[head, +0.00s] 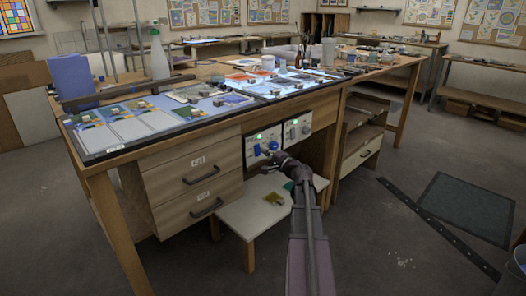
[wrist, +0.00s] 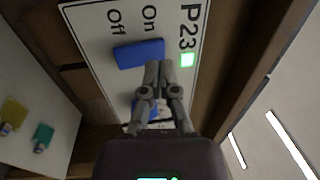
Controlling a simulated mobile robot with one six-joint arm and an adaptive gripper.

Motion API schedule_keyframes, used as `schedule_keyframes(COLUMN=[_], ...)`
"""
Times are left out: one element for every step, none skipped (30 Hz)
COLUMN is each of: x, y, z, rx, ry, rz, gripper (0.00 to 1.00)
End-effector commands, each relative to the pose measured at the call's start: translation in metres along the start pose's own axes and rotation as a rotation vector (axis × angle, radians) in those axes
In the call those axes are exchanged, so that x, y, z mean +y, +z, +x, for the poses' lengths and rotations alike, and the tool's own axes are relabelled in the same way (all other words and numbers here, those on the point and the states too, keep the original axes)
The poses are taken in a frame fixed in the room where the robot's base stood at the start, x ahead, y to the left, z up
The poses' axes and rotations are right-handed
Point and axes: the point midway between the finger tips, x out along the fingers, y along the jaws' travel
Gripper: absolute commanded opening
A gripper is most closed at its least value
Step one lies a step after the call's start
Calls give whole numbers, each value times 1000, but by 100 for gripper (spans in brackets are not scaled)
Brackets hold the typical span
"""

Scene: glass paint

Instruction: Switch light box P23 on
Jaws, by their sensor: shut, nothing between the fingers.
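The P23 control panel (wrist: 95,40) is white, with "On" and "Off" labels, and appears turned on its side in the wrist view. Its blue switch (wrist: 138,53) lies beside the two labels. A small square lamp (wrist: 187,60) near the P23 lettering glows green. A second blue part is mostly hidden behind my fingers. In the head view the panel (head: 252,152) sits under the worktable, left of a similar panel. My gripper (wrist: 159,64) is shut and empty, its tips at the On end of the switch; I cannot tell whether they touch it.
The similar panel (head: 305,121) also shows a green light. A low white stool (head: 240,217) with small coloured pieces stands below. Wooden drawers (head: 190,160) are on the left. The worktable (head: 110,153) overhangs the panels. The floor at right is mostly open, with a dark mat (head: 465,205).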

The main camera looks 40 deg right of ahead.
Motion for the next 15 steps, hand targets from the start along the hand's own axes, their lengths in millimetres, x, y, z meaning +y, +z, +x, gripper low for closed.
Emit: schedule_keyframes(x=[-3,-4,-5,-6,-8,-10,-11,-13,-14,-16,-17,-19,-21,-22,-24], y=[1,1,1,1,1,1,0,0,1,1,1,1,2,2,1], z=[-4,-7,-11,-14,-17,-25,-31,-36,-43,-48,-53,-59,-64,-69,-75], rx=[0,0,0,0,-1,1,3,3,2,2,2,3,2,1,1], ry=[0,0,0,0,0,0,0,0,0,0,0,0,0,0,0], rz=[0,0,0,0,0,0,0,0,0,0,0,0,0,0,0], gripper=[0,0,0,0,0,0,0,0,0,0,0,0,0,0,0])
